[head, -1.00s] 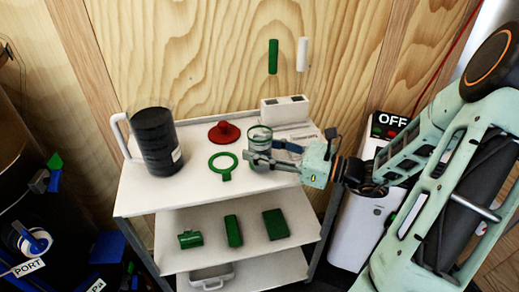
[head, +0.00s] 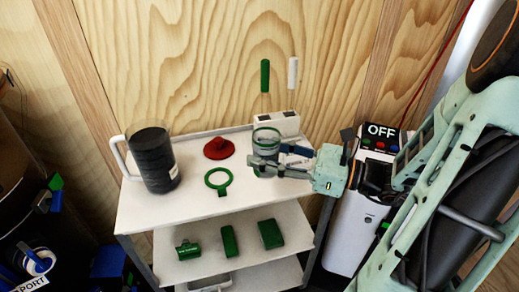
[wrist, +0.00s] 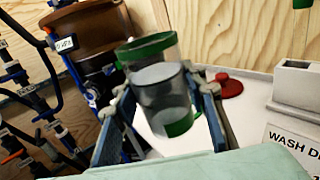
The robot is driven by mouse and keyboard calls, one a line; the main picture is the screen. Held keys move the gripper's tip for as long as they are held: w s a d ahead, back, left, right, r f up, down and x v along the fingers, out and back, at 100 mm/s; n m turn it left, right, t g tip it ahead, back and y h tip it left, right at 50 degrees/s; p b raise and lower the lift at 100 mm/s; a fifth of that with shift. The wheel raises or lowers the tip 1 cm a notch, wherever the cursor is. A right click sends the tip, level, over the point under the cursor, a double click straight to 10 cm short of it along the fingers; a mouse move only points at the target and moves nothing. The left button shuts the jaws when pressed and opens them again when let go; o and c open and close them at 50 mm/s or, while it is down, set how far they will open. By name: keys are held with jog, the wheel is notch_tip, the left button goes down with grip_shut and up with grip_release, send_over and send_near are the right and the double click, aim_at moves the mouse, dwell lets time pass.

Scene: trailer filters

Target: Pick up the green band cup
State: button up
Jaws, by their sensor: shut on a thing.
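The green band cup (head: 266,140) is clear, with a green band around its upper rim. In the head view it is over the right half of the cart's top shelf (head: 150,208). My gripper (head: 263,163) reaches in from the right and is shut around the lower part of the cup. In the wrist view the cup (wrist: 160,85) stands roughly upright between the two fingers (wrist: 165,122), with grey contents or an inner surface and green low down. The cup appears raised off the shelf, though its base is partly hidden.
A dark-filled pitcher (head: 153,162) stands at the shelf's left. A red piece (head: 218,148) and green ring (head: 218,180) lie left of the cup. A white holder (head: 278,123) is behind. Green parts (head: 229,242) sit on the lower shelf. A white OFF unit (head: 348,235) is right.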

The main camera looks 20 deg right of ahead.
jog(key=s+d+r+p, duration=0.1)
jog(key=s+r+p, duration=0.1)
jog(key=s, duration=0.5)
jog(key=shift+s+d+r, duration=0.15)
jog(key=shift+d+r, duration=0.2)
jog(key=shift+r, duration=0.25)
